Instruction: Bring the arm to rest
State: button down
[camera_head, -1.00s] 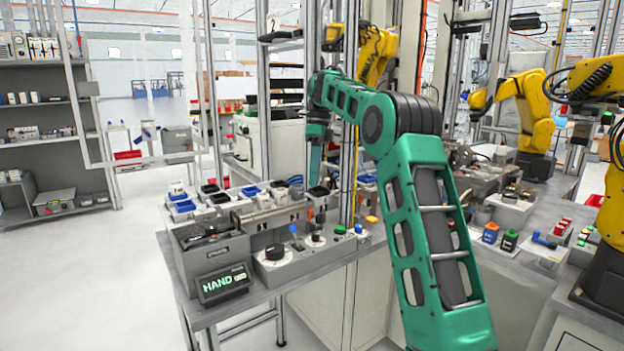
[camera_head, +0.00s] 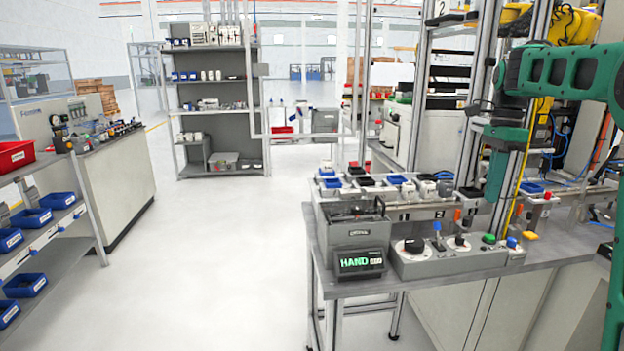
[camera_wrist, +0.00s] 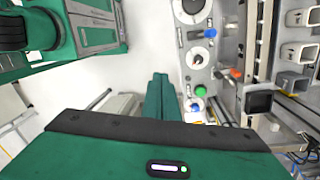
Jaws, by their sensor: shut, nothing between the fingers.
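My green arm enters the head view at the right, and its upper links run out of frame. My gripper (camera_head: 492,196) points straight down above the back part of the workbench (camera_head: 430,292), near a metal post. Its green fingers are together and hold nothing. In the wrist view the closed fingers (camera_wrist: 160,84) stand as one narrow green block at the centre, with pale floor to their left and the control panel (camera_wrist: 196,60) to their right. The fingers appear apart from the panel. My shoulder and lower arm are mostly hidden in the head view.
On the bench stand the grey box with the lit "HAND" display (camera_head: 361,262), the knob panel (camera_head: 450,258) and small blue and black bins (camera_head: 397,180). A blue-bin shelf (camera_head: 45,245) is at left, a grey rack (camera_head: 215,95) behind. The floor (camera_head: 215,250) between is clear.

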jog(key=s+f+n, duration=0.4)
jog(key=s+f, duration=0.1)
jog(key=s, duration=0.7)
jog(key=s+a+f+n, duration=0.1)
jog(key=s+f+n, duration=0.4)
jog(key=s, duration=0.7)
jog(key=s+a+f+n+t, duration=0.1)
jog(key=s+f+n, duration=0.4)
jog(key=s, duration=0.8)
jog(key=shift+f, duration=0.6)
jog(key=shift+w+a, duration=0.1)
jog(key=shift+w+f+h, duration=0.25)
jog(key=shift+w+h, duration=0.05)
jog(key=shift+w, duration=0.3)
